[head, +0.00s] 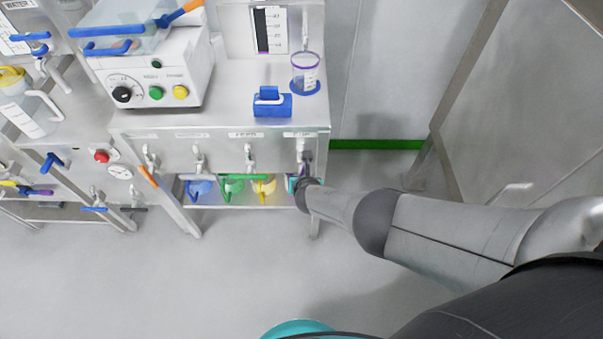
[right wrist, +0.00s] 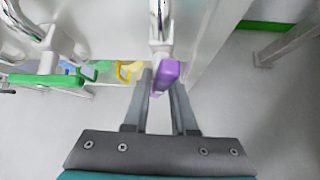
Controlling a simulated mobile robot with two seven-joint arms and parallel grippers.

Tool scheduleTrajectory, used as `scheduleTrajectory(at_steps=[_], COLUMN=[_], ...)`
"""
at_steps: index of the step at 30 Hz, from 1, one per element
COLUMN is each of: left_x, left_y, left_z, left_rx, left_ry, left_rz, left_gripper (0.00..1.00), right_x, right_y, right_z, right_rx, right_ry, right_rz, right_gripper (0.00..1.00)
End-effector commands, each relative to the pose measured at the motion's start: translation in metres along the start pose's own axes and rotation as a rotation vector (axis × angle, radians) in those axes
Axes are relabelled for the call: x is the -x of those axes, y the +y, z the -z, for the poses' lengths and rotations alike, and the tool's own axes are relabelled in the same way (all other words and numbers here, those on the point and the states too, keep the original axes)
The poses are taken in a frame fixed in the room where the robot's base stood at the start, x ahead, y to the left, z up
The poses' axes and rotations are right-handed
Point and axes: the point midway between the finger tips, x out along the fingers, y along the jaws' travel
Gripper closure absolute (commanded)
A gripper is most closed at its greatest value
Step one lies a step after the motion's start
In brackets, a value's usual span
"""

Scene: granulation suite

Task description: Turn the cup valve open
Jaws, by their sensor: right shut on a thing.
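The valve at the right end of the bench front has a metal body (head: 302,150) and a purple lever (right wrist: 167,74). In the right wrist view the lever hangs below its chrome pipe and points toward the wrist. My right gripper (right wrist: 163,86) has one finger on each side of the lever and is shut on it. In the head view this gripper (head: 301,181) is small and partly hidden by its own wrist. A clear cup with a purple rim (head: 305,70) stands on a blue base above the valve. My left gripper is not in view.
A neighbouring valve has a green lever (right wrist: 46,79) lying crosswise to the left. Blue (head: 199,188), green (head: 232,185) and yellow (head: 264,186) vessels stand on the lower shelf. A blue holder (head: 272,106) sits on the bench top. The floor in front is clear.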

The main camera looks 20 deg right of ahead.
Motion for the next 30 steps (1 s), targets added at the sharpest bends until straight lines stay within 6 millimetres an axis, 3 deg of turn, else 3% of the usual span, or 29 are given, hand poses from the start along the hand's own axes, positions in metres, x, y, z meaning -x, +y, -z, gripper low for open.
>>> scheduleTrajectory(at_steps=[11, 30], left_x=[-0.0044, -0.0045], left_y=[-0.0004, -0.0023], left_z=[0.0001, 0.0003], left_rx=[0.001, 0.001], left_ry=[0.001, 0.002], left_rz=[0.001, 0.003], left_gripper=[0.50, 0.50], right_x=[0.0001, 0.0005], right_y=[0.0021, 0.0014], right_z=[0.0019, 0.0011], right_rx=[0.094, 0.104], right_ry=[0.003, 0.003], right_rz=[0.089, 0.102], right_gripper=[1.00, 1.00])
